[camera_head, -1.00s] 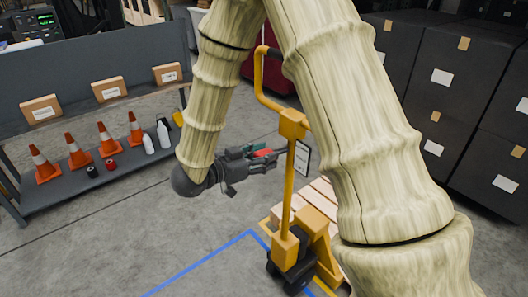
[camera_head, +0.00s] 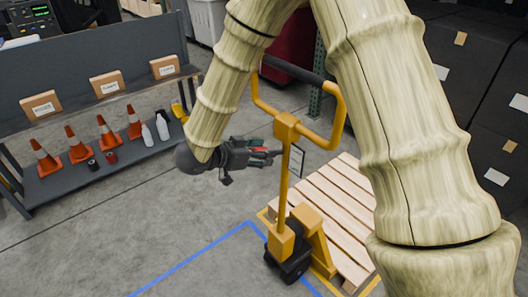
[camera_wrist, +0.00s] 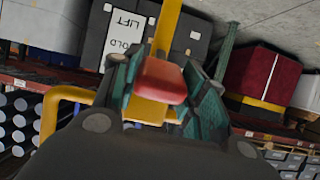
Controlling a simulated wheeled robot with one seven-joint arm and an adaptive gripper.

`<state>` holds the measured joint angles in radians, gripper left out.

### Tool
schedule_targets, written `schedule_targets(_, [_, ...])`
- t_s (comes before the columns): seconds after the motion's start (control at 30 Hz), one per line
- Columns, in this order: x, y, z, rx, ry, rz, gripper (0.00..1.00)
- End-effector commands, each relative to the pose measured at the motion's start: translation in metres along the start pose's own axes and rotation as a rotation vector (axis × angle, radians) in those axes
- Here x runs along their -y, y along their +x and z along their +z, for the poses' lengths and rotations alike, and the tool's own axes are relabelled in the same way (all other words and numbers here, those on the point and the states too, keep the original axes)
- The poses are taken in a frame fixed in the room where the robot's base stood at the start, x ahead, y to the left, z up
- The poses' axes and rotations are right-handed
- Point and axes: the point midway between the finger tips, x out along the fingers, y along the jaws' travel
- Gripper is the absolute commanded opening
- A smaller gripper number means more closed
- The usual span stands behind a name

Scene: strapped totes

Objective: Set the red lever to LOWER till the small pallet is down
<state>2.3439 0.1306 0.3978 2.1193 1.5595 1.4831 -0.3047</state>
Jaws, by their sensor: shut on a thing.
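The red lever (camera_wrist: 160,80) fills the middle of the wrist view, between the teal fingers of my gripper (camera_wrist: 165,90). My gripper is shut on it. In the head view my gripper (camera_head: 268,152) reaches the yellow post of the pallet truck (camera_head: 284,185) from the left, below its handle, and a bit of red (camera_head: 258,150) shows between the fingers. The small wooden pallet (camera_head: 340,205) lies at the truck's right. I cannot tell whether it rests on the floor. A label (camera_wrist: 122,38) on the truck, upside down in the wrist view, shows LIFT; its other end is hidden.
A grey shelf (camera_head: 60,190) with cones, bottles and small boxes stands at the left. Dark stacked boxes (camera_head: 480,90) stand at the right, partly behind my arm. Blue floor tape (camera_head: 190,268) runs before the truck. The floor between shelf and truck is clear.

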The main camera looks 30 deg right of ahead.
Motion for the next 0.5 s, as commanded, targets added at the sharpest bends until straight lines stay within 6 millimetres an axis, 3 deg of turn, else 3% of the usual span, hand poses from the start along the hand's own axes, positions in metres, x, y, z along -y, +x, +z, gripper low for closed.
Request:
schedule_targets(0.07, [0.0001,-0.0002,-0.0004,0.000,0.001,0.000,0.00])
schedule_targets(0.1, [0.0001,-0.0001,-0.0004,0.000,0.001,0.000,0.44])
schedule_targets(0.2, [0.0000,-0.0001,-0.0005,0.000,0.001,0.000,0.62])
schedule_targets(0.5, [-0.0002,0.0000,-0.0003,0.000,0.001,0.000,0.64])
